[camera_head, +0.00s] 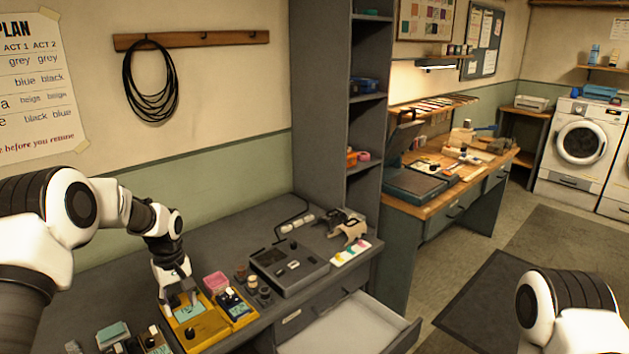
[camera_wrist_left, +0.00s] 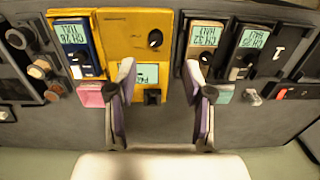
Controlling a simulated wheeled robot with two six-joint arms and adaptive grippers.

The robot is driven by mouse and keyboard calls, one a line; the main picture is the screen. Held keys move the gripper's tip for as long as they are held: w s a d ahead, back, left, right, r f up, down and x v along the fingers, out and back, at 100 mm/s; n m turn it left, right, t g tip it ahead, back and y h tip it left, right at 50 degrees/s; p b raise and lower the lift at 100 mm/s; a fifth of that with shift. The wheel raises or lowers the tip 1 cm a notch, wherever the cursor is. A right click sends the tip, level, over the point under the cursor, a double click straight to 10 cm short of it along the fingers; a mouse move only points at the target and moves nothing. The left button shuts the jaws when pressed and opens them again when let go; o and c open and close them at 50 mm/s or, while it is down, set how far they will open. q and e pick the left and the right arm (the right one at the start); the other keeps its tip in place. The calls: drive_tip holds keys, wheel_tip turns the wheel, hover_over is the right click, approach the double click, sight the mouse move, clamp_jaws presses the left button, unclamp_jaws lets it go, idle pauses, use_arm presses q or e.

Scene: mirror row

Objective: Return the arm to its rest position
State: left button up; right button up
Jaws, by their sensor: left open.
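My left gripper (camera_head: 180,300) is open, its fingers pointing down over the yellow unit (camera_head: 207,328) on the grey counter. In the left wrist view its two fingers (camera_wrist_left: 160,92) stand apart, with the yellow unit (camera_wrist_left: 128,30) and its small lit screen (camera_wrist_left: 147,74) showing between and beyond them. I see nothing held between the fingers. I cannot tell whether the fingertips touch the unit. My right arm shows only as a white and black link at the lower right; its gripper is out of view.
A blue meter (camera_head: 234,303) and a pink block (camera_head: 215,282) sit beside the yellow unit. A grey console (camera_head: 289,267) stands to the right. An open drawer (camera_head: 350,328) juts out in front. A tall grey shelf (camera_head: 326,110) rises behind. Wall above the counter is mostly clear.

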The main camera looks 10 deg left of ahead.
use_arm(q)
drive_tip(key=s+d+f+m+g, duration=0.1)
drive_tip(key=s+d+f+g, duration=0.1)
drive_tip(key=s+d+f, duration=0.55)
drive_tip(key=s+d+f+m+g, duration=0.1)
drive_tip(key=s+d+f+g, duration=0.1)
drive_tip(key=s+f, duration=0.9)
drive_tip(key=s+d+f+m+t, duration=0.1)
drive_tip(key=s+d+m+t, duration=0.1)
drive_tip(key=s, duration=0.7)
drive_tip(key=s+d+f+m+t, duration=0.1)
drive_tip(key=s+d+m+t, duration=0.1)
drive_tip(key=s+m, duration=0.3)
drive_tip(key=s, duration=0.4)
drive_tip(key=shift+s+d, duration=0.3)
drive_tip(key=shift+d, duration=0.1)
drive_tip(key=shift+r, duration=0.1)
